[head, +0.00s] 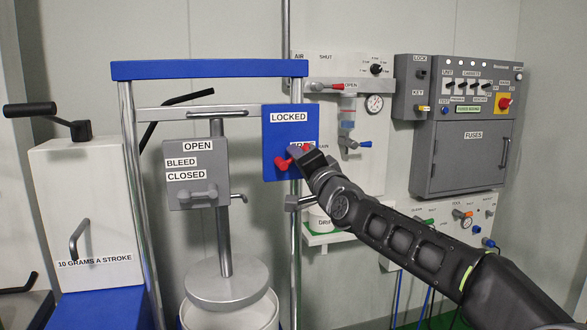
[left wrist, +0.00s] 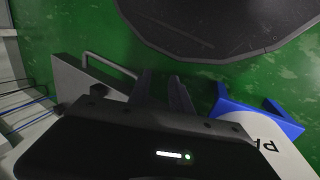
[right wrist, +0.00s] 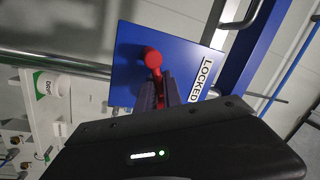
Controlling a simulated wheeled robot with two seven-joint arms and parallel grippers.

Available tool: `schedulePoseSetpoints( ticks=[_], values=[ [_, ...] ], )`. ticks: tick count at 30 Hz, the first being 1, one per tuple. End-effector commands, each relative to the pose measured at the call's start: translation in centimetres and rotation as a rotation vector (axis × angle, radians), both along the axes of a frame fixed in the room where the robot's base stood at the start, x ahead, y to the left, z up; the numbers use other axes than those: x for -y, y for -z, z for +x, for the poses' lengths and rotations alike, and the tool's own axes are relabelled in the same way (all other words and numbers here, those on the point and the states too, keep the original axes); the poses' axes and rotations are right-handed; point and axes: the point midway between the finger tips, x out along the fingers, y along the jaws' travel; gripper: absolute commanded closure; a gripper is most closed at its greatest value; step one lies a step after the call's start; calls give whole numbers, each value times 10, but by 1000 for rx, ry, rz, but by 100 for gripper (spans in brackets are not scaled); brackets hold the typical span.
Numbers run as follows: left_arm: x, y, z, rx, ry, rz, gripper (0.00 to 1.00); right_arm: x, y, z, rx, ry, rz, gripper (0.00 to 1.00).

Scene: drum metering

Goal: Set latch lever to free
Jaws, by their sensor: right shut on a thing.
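The latch lever (head: 282,164) is red and sits on a blue plate (head: 273,138) with a LOCKED label at the top. A second label beside the lever is mostly hidden by my right gripper (head: 303,157). From its round red hub the lever points right, toward that label, in the head view. In the right wrist view the lever (right wrist: 153,60) runs between the fingers of my right gripper (right wrist: 159,90), which is shut on it. My left gripper (left wrist: 163,90) shows only in the left wrist view, open and empty, above a green floor.
A grey plate (head: 196,174) labelled OPEN, BLEED and CLOSED hangs left of the blue plate. A blue-topped metal frame (head: 210,69) surrounds the drum (head: 235,316). The fuse cabinet (head: 462,157) and air panel (head: 330,68) are on the wall. A dark round surface (left wrist: 215,25) is near my left gripper.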

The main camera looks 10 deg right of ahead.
Motion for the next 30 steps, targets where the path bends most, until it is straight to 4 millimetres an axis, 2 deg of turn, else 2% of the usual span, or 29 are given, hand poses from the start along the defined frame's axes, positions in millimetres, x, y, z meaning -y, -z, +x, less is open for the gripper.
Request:
schedulePoseSetpoints(
  ticks=[1, 15, 30],
  values=[
    [0, 9, 0, 0, 0, 0, 75, 9, -4, -1, 19, 17, 49, 100],
    [0, 32, 0, 0, 0, 0, 75, 18, 12, 0, -8, 23, 423, 100],
    [0, 36, 0, 0, -1, 0, 75, 21, 16, 1, -17, 27, 523, 100]
  ],
)
